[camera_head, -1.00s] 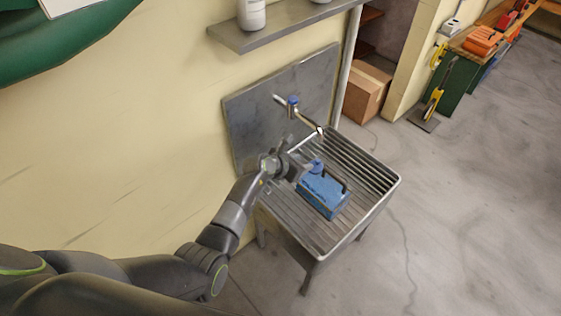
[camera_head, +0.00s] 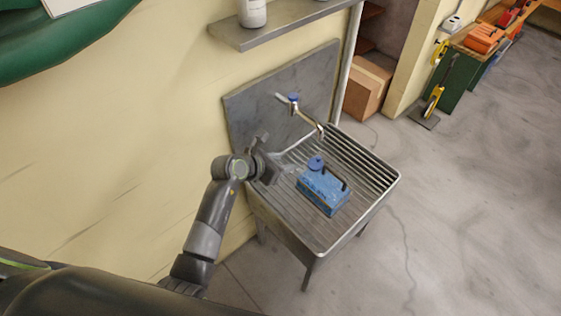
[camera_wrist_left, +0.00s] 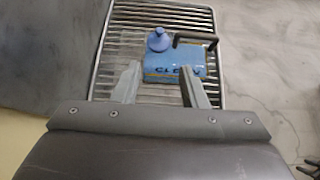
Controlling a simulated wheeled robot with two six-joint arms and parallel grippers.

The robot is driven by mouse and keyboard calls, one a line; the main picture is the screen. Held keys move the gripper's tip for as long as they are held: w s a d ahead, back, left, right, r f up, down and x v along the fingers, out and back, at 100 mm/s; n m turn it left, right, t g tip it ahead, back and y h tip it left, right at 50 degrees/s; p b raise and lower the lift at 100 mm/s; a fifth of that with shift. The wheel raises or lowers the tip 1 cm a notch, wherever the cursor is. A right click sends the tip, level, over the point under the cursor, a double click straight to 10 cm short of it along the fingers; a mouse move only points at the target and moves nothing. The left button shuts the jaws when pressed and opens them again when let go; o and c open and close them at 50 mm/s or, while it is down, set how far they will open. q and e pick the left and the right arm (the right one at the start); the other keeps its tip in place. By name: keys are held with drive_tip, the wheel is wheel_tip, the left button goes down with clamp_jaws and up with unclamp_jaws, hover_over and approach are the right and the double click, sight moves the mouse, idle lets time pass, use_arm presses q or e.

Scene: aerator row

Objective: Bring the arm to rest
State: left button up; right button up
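My left gripper (camera_head: 280,163) is over the left edge of the sink, to the left of a blue jug (camera_head: 324,193). In the left wrist view the gripper (camera_wrist_left: 160,72) has its two fingers apart, with nothing held between them. The jug (camera_wrist_left: 172,66) shows beyond the fingertips, standing on the ribbed sink rack (camera_head: 366,171). It has a round blue cap, a dark handle and lettering on its side. My left arm reaches in from the lower left, bent at the wrist. My right gripper is out of view.
A tap with a blue top (camera_head: 294,98) juts from the grey splashback (camera_head: 262,107) behind the sink. A shelf (camera_head: 281,23) with a white bottle (camera_head: 252,12) hangs above. A cardboard box (camera_head: 366,87) stands behind.

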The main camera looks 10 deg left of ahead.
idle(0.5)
use_arm(q)
drive_tip(key=s+a+f+n+t+y+b, duration=0.1)
drive_tip(key=s+a+f+n+y, duration=0.1)
drive_tip(key=s+a+f+n, duration=0.55)
drive_tip(key=s+a+f+n+y, duration=0.1)
drive_tip(key=s+f+n, duration=0.3)
drive_tip(key=f+n, duration=0.75)
drive_tip(key=s+a+f+n+t+y+b, duration=0.1)
drive_tip(key=s+a+f+n+y, duration=0.1)
drive_tip(key=s+a+f+n, duration=0.55)
drive_tip(key=s+a+f+n+g, duration=0.1)
drive_tip(key=s+f+n+g, duration=0.2)
drive_tip(key=s, duration=0.7)
drive_tip(key=s+a+f+n+g+y, duration=0.1)
drive_tip(key=s+f+n+g, duration=0.2)
drive_tip(key=s+f+n, duration=0.4)
drive_tip(key=s+a+f+n+g+y, duration=0.1)
drive_tip(key=s+f+n+g, duration=0.2)
drive_tip(key=s, duration=1)
wheel_tip(320, 180, down, 3)
drive_tip(key=n, duration=0.4)
drive_tip(key=shift+s+a+r+g+b, duration=0.15)
drive_tip(key=shift+a+g+b, duration=0.05)
drive_tip(key=shift+g+b, duration=0.15)
